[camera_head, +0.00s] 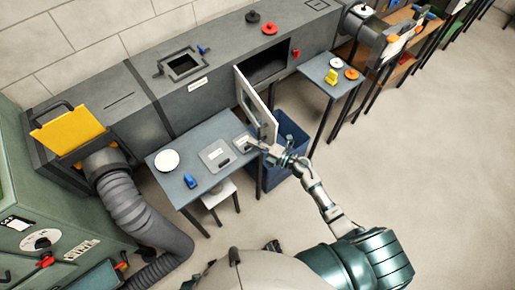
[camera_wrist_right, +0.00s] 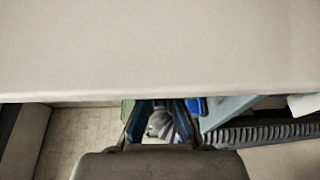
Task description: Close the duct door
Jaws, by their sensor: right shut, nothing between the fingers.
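The duct door (camera_head: 250,98) is a pale panel standing open at the front of the grey duct (camera_head: 215,95). It swings out from the left side of the dark opening (camera_head: 267,62). My right gripper (camera_head: 260,146) is shut and empty at the door's lower outer corner; I cannot tell whether it touches. In the right wrist view, a broad pale panel (camera_wrist_right: 160,50), seemingly the door, fills the upper half. The fingers (camera_wrist_right: 160,122) show just below its edge, partly hidden by it. My left gripper is not in view.
A grey table (camera_head: 208,135) with a white disc (camera_head: 167,160) and a blue item (camera_head: 190,181) stands left of the gripper. A blue bin (camera_head: 293,135) is below the door. A small table (camera_head: 318,68) with a yellow item stands right. Floor at right is clear.

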